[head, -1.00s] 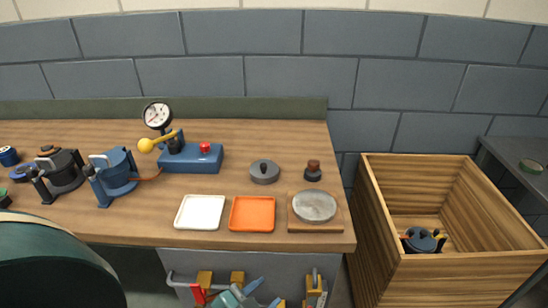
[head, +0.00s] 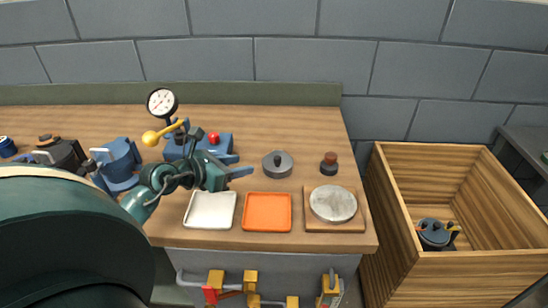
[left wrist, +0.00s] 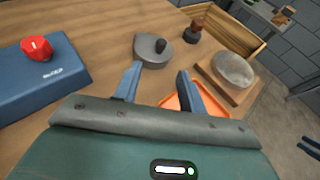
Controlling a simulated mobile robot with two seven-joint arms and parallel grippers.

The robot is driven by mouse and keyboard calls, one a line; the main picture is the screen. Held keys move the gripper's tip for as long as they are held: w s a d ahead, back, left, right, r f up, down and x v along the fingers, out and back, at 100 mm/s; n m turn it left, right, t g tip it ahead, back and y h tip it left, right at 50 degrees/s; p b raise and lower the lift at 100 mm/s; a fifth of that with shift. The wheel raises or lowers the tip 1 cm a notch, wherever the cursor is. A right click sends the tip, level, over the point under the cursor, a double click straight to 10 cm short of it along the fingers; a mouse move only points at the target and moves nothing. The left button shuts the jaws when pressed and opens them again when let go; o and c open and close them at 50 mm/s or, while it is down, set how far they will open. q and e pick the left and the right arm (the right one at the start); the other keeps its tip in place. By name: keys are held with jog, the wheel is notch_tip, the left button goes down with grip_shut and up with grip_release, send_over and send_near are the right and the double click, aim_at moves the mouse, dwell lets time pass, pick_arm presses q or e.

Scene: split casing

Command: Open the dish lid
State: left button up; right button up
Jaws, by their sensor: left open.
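A round grey lidded dish with a dark knob (head: 277,163) stands on the workbench, its lid seated on top. It also shows in the left wrist view (left wrist: 153,50), beyond my fingers. My left gripper (head: 243,165) is over the bench to the left of the dish. Its two blue fingers (left wrist: 158,74) are apart with nothing between them, and they point toward the dish without visibly touching it. A pale round disc (head: 333,204) lies on a wooden board at the bench's right front; whether it too is a lid I cannot tell. My right gripper is not in view.
A white tray (head: 210,210) and an orange tray (head: 267,212) lie in front of the dish. A dark stamp-like piece (head: 329,164) stands right of it. A blue box with a red knob (head: 213,137) is behind my gripper. A wooden crate (head: 400,212) stands right of the bench.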

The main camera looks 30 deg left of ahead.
aim_at(275, 159)
pick_arm(q)
jog(key=x, duration=1.2)
jog(key=shift+w+d+p, duration=0.25)
jog(key=shift+w+p, duration=0.05)
jog(key=shift+p, duration=0.05)
grip_shut()
